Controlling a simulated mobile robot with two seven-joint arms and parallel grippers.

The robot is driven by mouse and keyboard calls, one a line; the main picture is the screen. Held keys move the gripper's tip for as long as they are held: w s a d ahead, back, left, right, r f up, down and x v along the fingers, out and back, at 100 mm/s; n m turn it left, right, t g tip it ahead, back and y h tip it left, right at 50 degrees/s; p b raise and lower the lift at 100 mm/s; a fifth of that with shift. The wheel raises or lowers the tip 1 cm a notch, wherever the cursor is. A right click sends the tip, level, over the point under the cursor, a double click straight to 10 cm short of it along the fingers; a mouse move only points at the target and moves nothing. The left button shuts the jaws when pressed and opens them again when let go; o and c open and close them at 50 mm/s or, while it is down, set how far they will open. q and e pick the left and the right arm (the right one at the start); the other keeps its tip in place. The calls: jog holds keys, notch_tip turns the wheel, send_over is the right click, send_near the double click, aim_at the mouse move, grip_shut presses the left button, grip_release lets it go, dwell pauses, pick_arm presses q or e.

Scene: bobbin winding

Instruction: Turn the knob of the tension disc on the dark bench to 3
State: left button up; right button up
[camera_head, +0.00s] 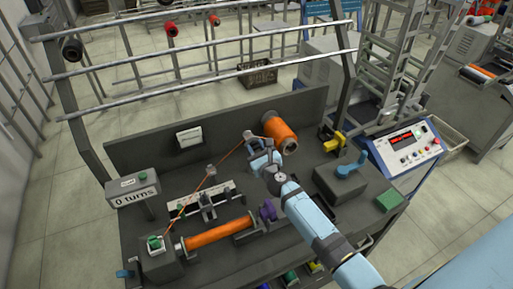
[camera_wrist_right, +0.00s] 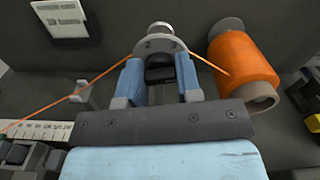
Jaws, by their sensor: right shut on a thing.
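The tension disc (camera_head: 248,135) stands near the back panel of the dark bench (camera_head: 225,262), left of the orange thread cone. In the right wrist view its pale round face (camera_wrist_right: 160,42) shows a 2 near the upper left; any other marks are too small to read surely. My right gripper (camera_head: 262,156) reaches it from the front. In the right wrist view my two blue fingers (camera_wrist_right: 158,80) are shut on the dark knob (camera_wrist_right: 159,68), one on each side. The fingers partly hide the knob and the lower part of the disc. My left gripper is not in view.
An orange thread cone (camera_head: 280,132) stands close right of the disc. An orange thread (camera_head: 222,163) runs from the disc down left past a guide post (camera_head: 210,170). A "0 turns" counter (camera_head: 133,192) is at left, a control panel (camera_head: 405,140) at right.

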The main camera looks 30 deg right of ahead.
jog(key=n+p, duration=0.1)
jog(key=n, duration=0.4)
jog(key=shift+a, duration=0.1)
jog(key=shift+f+n, duration=0.1)
jog(key=shift+n, duration=2.1)
jog(key=o, duration=0.9)
jog(key=s, duration=0.9)
jog(key=s+a, duration=0.1)
jog(key=s, duration=0.3)
jog(key=shift+s+b, duration=0.4)
